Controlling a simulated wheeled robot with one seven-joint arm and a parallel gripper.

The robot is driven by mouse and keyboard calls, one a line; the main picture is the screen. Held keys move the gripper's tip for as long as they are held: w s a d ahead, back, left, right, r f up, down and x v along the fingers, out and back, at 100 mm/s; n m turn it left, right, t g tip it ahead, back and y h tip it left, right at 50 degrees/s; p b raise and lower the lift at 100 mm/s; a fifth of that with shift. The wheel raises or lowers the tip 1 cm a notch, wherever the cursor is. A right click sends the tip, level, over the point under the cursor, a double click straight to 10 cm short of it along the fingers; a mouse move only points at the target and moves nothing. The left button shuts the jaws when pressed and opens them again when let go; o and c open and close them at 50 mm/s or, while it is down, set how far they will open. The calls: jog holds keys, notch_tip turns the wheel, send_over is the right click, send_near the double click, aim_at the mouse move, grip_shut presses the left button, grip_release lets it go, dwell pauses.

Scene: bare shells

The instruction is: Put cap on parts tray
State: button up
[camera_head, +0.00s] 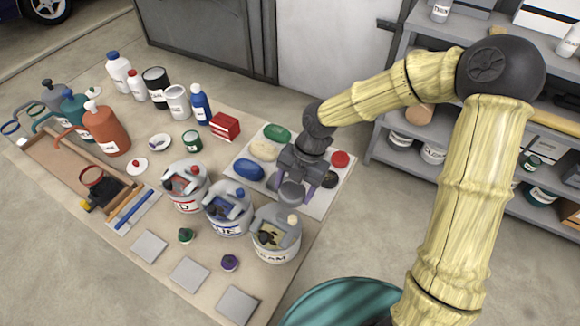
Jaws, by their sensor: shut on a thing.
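The parts tray (241,157) is a pale flat tray near the right edge of the work surface. Green, cream and blue oval pieces lie on its left part, and a red (340,159) and a dark round piece on its right. My gripper (292,189) is over the front part of the tray, pointing down, and shut. A grey round piece (291,193) shows at its fingers; I take it for the cap, though the gripper partly hides it. I cannot tell whether it touches the tray.
Red-, blue- and cream-labelled cans (276,237) stand in front of the tray. Small green and purple knobs (229,263) lie near grey square plates (190,274). Bottles, a red box (225,126) and a wooden caddy fill the left. Shelves (405,165) stand behind right.

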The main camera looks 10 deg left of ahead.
jog(key=w+d+f+m+t+b, duration=0.2)
jog(key=w+d+f+m+b, duration=0.2)
jog(key=w+f, duration=0.8)
jog(key=d+f+m, duration=0.1)
jog(key=d+m, duration=0.1)
jog(key=m, duration=0.2)
jog(key=shift+w+d+f+y, duration=0.2)
jog(key=shift+w+y, duration=0.15)
jog(key=shift+y, duration=0.05)
send_over(314, 203)
jog(key=d, duration=0.1)
jog(key=shift+f+p, duration=0.35)
jog(key=shift+f, duration=2.75)
jog(key=shift+f+p, duration=0.35)
jog(key=shift+f, duration=1.55)
